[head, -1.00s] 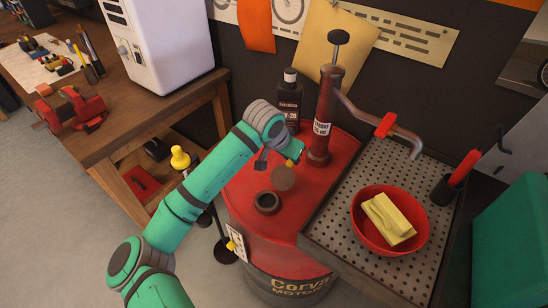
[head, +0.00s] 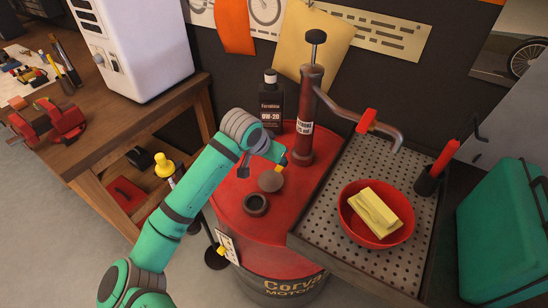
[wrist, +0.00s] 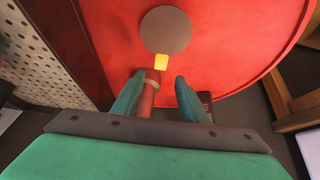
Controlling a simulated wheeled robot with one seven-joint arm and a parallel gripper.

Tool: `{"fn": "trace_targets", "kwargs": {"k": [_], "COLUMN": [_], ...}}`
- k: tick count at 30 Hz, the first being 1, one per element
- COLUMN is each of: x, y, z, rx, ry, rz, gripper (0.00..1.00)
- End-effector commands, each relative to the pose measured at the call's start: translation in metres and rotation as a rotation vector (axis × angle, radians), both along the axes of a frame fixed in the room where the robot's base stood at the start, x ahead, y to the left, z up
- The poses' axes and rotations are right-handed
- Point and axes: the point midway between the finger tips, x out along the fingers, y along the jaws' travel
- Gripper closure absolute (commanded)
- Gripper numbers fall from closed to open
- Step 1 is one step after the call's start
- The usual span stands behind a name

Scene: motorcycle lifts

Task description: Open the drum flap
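The red drum (head: 232,190) stands beside the workbench. On its top are a dark ring-shaped opening (head: 256,204) and, just behind it, a grey-brown round flap (head: 270,181). In the head view the flap sits clear of the ring's dark middle; its exact tilt is hard to tell. A yellow tab (wrist: 161,61) is at the flap's edge (wrist: 166,30) in the wrist view. My gripper (wrist: 157,84) is open, its fingers apart near the tab, with nothing held between them. In the head view my gripper (head: 272,160) is above the drum, behind the flap, partly hidden by my wrist.
A hand pump (head: 306,125) and a dark bottle (head: 271,100) stand at the drum's back. A perforated tray (head: 330,185) with a red bowl (head: 376,240) adjoins on the right. A wooden bench (head: 110,135) and a yellow-topped stand (head: 164,165) are left.

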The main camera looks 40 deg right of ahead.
Motion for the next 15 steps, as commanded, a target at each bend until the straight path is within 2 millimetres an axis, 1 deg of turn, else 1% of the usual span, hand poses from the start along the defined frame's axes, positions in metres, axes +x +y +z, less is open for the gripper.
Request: {"fn": "trace_targets", "kwargs": {"k": [5,8,11,15], "x": [0.000,0.000,-0.002,-0.006], "y": [0.002,0.005,0.013,0.026], "z": [0.002,0.008,0.020,0.043], "rx": [-0.001,-0.002,-0.003,-0.002], "ry": [-0.001,-0.001,-0.001,-0.001], "rz": [0.001,0.001,0.001,0.001], "gripper": [0.61,0.61,0.61,0.61]}}
